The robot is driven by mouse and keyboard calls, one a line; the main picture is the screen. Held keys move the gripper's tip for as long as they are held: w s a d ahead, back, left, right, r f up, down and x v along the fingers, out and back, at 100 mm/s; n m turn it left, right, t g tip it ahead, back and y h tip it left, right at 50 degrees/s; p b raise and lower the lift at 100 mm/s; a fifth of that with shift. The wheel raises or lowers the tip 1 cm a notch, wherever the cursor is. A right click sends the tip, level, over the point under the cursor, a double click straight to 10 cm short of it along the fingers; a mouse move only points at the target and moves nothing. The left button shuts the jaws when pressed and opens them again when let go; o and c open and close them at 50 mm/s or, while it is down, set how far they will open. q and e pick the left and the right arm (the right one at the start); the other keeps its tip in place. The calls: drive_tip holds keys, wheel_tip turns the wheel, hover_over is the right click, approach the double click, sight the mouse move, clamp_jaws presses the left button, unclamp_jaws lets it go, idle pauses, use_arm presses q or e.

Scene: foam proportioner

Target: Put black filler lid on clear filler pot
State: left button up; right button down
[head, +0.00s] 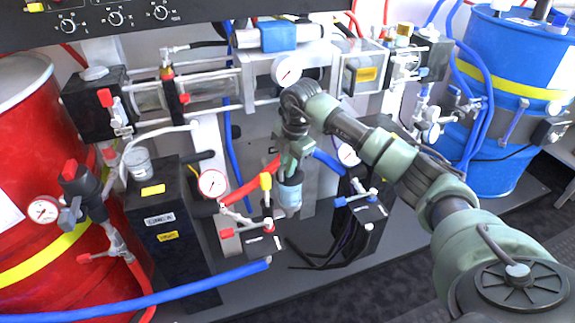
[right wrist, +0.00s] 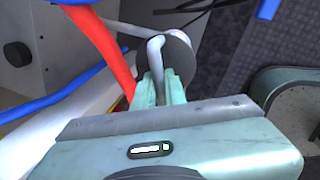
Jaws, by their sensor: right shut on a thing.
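The clear filler pot (head: 289,196) appears as a small translucent bluish cylinder low in the middle of the head view. My right gripper (head: 292,158) points down just above it. In the right wrist view my right gripper (right wrist: 159,88) is shut on a pale bent handle that joins a dark round disc, which looks like the black filler lid (right wrist: 182,55). In the head view the lid is mostly hidden by the fingers. I cannot tell whether it touches the pot's rim. My left gripper is not in view.
A gauge (head: 213,184) stands further left, and a blue-handled valve (head: 357,198) is to the right. Red (head: 40,130) and blue (head: 512,95) drums flank the machine.

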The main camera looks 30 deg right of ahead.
drive_tip(key=shift+f, duration=0.25)
drive_tip(key=c, duration=1.4)
unclamp_jaws()
drive_tip(key=shift+r, duration=0.1)
